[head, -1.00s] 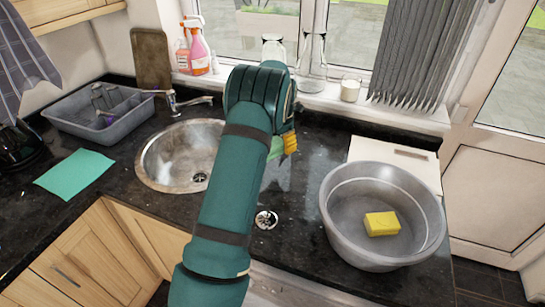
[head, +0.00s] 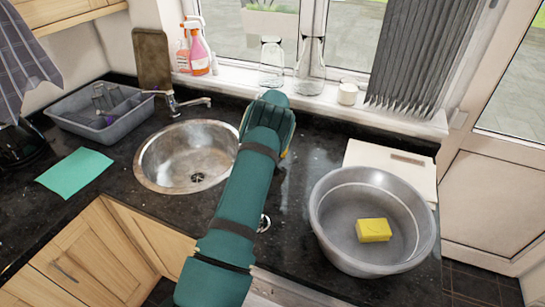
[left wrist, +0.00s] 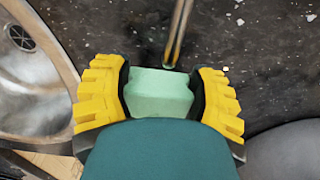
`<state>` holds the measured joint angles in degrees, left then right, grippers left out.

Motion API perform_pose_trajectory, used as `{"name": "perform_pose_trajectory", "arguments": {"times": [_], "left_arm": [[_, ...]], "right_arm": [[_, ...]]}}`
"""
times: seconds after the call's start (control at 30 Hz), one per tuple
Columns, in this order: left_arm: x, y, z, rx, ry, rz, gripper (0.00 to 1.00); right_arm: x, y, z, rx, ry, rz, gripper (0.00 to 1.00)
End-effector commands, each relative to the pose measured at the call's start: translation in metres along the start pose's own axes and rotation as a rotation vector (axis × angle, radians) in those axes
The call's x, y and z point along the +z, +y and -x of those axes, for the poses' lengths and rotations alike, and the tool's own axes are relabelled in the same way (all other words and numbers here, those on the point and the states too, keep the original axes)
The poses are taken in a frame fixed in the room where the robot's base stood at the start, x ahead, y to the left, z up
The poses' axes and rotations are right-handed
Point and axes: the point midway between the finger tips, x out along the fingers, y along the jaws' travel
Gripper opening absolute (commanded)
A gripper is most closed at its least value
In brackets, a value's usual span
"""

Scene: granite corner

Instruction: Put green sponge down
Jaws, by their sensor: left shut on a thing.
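The green sponge (left wrist: 158,92) is a pale green block between the yellow fingers of my left gripper (left wrist: 158,97) in the left wrist view. The fingers are shut on its two sides. The dark worktop shows beyond it; I cannot tell whether the sponge touches it. In the head view my teal left arm hides the sponge and nearly all of the gripper, over the worktop right of the sink. My right gripper is not in view.
The round steel sink (head: 160,178) is left of my arm. A grey basin (head: 330,225) with a yellow sponge (head: 373,230) inside is to the right. A green cloth (head: 76,172) and grey tray (head: 70,124) lie left. Glass bottles (head: 309,70) stand on the sill.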

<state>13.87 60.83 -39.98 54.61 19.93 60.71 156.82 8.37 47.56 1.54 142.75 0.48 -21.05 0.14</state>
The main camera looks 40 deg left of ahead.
Motion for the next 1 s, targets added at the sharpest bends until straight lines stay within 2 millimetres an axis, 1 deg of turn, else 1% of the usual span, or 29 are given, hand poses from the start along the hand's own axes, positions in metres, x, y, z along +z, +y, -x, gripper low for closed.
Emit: {"name": "perform_pose_trajectory", "arguments": {"times": [0.1, 0.2, 0.47, 0.6, 0.63, 0.7, 1.0], "left_arm": [[-0.001, 0.0, -0.018, -0.001, 0.004, 0.0, 0.33], [-0.001, 0.0, -0.029, 0.0, 0.003, 0.0, 0.33], [-0.001, 0.0, -0.03, -0.001, 0.001, 0.0, 0.33], [-0.001, 0.0, -0.034, 0.0, 0.001, 0.0, 0.33], [-0.001, 0.0, -0.033, 0.0, 0.001, 0.0, 0.74], [-0.001, 0.0, -0.033, 0.0, 0.001, 0.0, 0.96], [-0.001, 0.0, -0.032, 0.0, 0.001, 0.0, 0.96]], "right_arm": [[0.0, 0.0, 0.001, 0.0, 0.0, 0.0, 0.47], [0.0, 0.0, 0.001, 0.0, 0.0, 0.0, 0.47], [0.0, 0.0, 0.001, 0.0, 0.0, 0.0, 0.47], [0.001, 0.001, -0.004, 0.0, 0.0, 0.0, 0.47], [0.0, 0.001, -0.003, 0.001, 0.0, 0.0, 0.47], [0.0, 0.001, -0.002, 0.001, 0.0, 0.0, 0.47], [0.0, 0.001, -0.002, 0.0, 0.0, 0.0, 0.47]]}}
